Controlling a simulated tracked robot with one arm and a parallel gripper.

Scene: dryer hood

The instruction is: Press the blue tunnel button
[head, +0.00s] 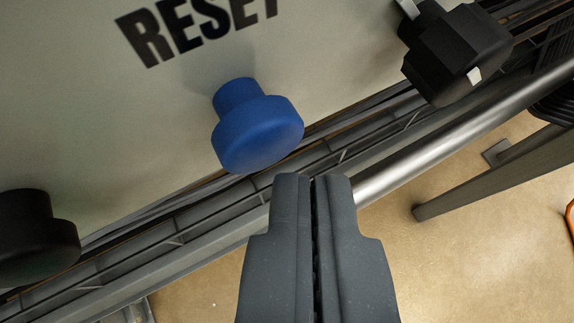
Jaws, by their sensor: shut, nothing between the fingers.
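A blue mushroom-shaped button (257,133) sticks out from a pale panel (130,110), below the black word RESET (198,28). My gripper (312,178) is shut and empty. Its fingertips show just below and to the right of the blue button's cap in the head view. A narrow gap of background shows between the cap and the tips. How far apart they are in depth I cannot tell.
A black knob (36,235) is at the lower left and a black block-shaped part (457,52) at the upper right. A metal rail (470,128) runs diagonally below the panel. A dark leg (490,172) stands over the tan floor (460,250).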

